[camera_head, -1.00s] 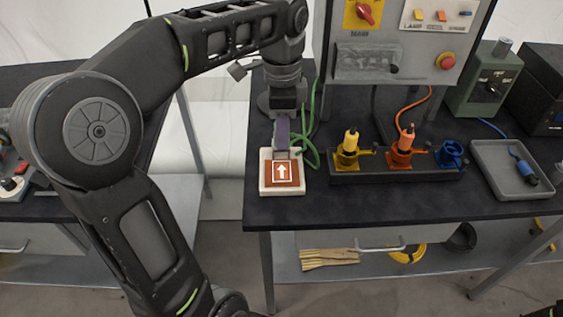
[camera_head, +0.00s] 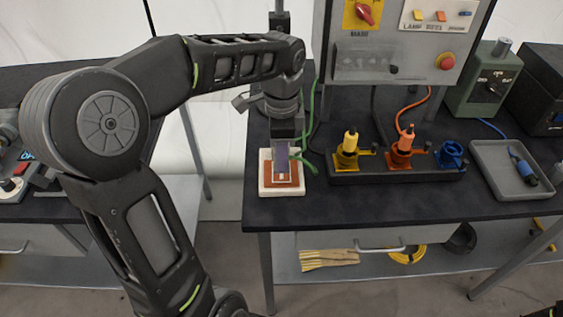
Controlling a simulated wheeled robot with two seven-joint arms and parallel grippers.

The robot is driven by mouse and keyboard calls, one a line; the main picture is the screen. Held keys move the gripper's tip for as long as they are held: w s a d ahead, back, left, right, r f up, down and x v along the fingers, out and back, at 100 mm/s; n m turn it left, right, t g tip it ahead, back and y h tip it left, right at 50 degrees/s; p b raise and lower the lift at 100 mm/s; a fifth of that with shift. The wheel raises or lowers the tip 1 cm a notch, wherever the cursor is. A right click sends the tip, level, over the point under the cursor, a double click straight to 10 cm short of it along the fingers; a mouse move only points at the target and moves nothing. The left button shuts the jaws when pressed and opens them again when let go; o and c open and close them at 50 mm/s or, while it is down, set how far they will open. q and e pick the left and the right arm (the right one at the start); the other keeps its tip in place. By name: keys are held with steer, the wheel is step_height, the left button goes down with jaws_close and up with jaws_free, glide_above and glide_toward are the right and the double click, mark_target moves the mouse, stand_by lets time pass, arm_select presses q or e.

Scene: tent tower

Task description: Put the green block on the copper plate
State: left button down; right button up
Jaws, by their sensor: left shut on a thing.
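The copper plate (camera_head: 268,182) lies in a white square frame (camera_head: 265,192) near the bench's front left edge, a white mark on its face. My left gripper (camera_head: 283,176) points straight down over it, its fingertips low and overlapping the plate in the picture. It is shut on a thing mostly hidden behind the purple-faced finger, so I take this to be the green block. A green cable (camera_head: 305,164) comes out beside the fingers. I cannot tell whether the held thing touches the plate. My right gripper is not in view.
To the right, a dark rack (camera_head: 385,176) holds yellow, orange and blue connectors. A grey tray (camera_head: 500,173) with a blue tool lies further right. A control box (camera_head: 390,50) stands behind. The bench front between plate and tray is clear.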

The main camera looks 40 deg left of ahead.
arm_select(q)
step_height(320, 180, down, 3)
steer(key=shift+f, duration=0.15)
steer(key=shift+f, duration=0.1)
steer(key=c, duration=1.1)
jaws_free()
steer(key=shift+o, duration=0.2)
